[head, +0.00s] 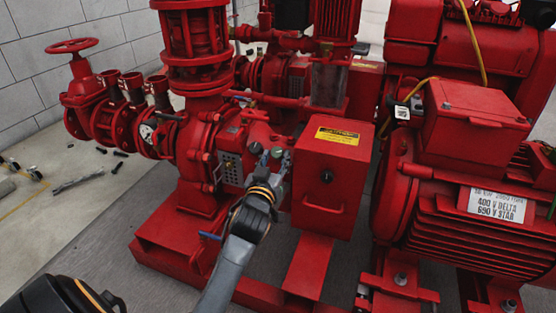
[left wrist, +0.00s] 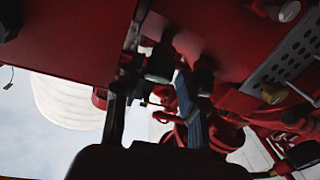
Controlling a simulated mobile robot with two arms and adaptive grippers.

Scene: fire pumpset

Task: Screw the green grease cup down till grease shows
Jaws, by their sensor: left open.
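The green grease cup (head: 277,153) is small and sits on the red pump casing (head: 262,135), left of the red box with the yellow label. My left gripper (head: 270,168) reaches up to it from below, and its fingers partly cover the cup. In the left wrist view the cup looks like a dark green cylinder (left wrist: 160,64) near the tips of my open left gripper (left wrist: 154,105), between its fingers. I cannot tell whether a finger touches it. No grease can be made out. My right gripper is out of view.
A perforated grey plate (head: 232,168) is close on the left. A large red motor (head: 455,210) fills the right. Loose tools (head: 80,180) lie on the floor at left.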

